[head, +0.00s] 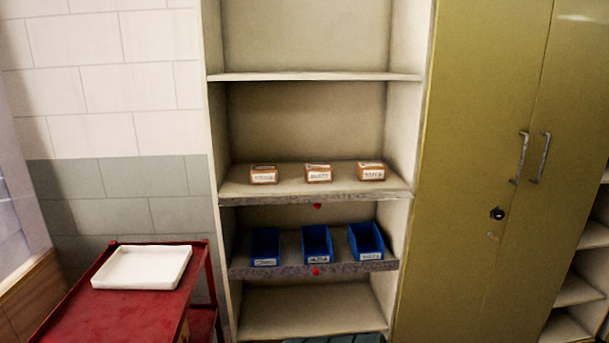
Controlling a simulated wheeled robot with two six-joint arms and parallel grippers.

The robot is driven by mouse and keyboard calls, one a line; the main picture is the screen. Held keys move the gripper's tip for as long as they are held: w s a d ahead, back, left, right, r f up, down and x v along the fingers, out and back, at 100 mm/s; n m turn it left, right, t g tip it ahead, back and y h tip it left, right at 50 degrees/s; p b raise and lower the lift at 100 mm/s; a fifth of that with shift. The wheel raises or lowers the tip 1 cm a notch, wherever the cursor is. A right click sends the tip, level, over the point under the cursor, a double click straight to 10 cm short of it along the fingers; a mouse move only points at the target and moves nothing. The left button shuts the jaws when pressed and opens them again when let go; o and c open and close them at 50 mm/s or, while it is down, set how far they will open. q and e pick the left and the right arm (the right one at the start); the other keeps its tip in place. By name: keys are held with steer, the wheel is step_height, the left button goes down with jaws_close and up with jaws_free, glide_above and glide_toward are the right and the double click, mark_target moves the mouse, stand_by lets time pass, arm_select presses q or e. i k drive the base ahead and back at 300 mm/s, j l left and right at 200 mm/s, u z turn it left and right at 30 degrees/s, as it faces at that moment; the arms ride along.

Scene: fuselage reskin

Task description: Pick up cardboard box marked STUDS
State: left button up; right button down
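Three small brown cardboard boxes with white labels stand in a row on a middle shelf of the open shelf unit in the head view: a left box (263,175), a middle box (318,173) and a right box (371,172). The labels are too small and blurred to read surely, so I cannot tell which is marked STUDS. Neither of my grippers shows in the head view.
Three blue bins (317,243) stand on the shelf below. A red cart (115,315) with a white tray (142,267) stands at the left front. A closed olive cabinet (478,130) adjoins the shelf unit (315,198) on the right. The upper shelf (315,76) is empty.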

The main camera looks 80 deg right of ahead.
mark_target(265, 174)
steer(key=z, duration=2.3)
steer(key=i+l+u, duration=0.1)
steer(key=l, duration=0.2)
steer(key=i+l+u, duration=0.1)
steer(key=l, duration=0.2)
steer(key=i+l+u, duration=0.15)
steer(key=l, duration=0.2)
